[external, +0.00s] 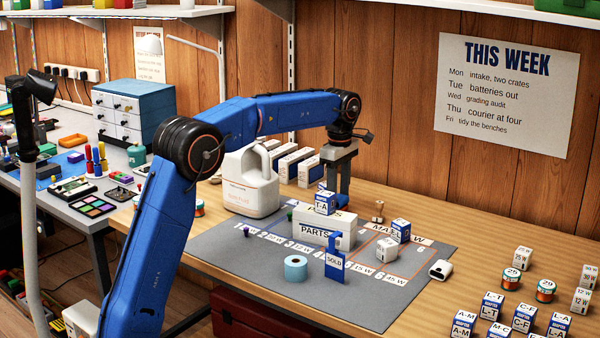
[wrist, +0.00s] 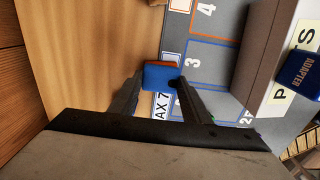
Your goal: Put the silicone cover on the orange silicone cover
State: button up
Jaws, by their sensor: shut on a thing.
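My gripper (external: 338,186) points down near the back edge of the grey mat (external: 420,262), behind the white PARTS box. In the wrist view its fingers (wrist: 157,88) are shut on a blue silicone cover (wrist: 159,77). A thin orange edge, which looks like the orange silicone cover (wrist: 163,64), shows along the blue cover's far side. The orange one appears to be under the blue one; I cannot tell whether they touch. In the external view a bit of blue (external: 342,201) shows at the fingertips, and the orange is hidden there.
The white PARTS box (external: 318,232) stands close in front of my gripper, with a blue-and-white T-A adapter box (external: 325,203) on top. A white jug (external: 250,181) stands to the left.

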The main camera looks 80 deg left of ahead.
aim_at(338, 197)
jog(key=o, duration=1)
notch_tip(338, 197, up, 12)
jog(key=shift+r, duration=0.1)
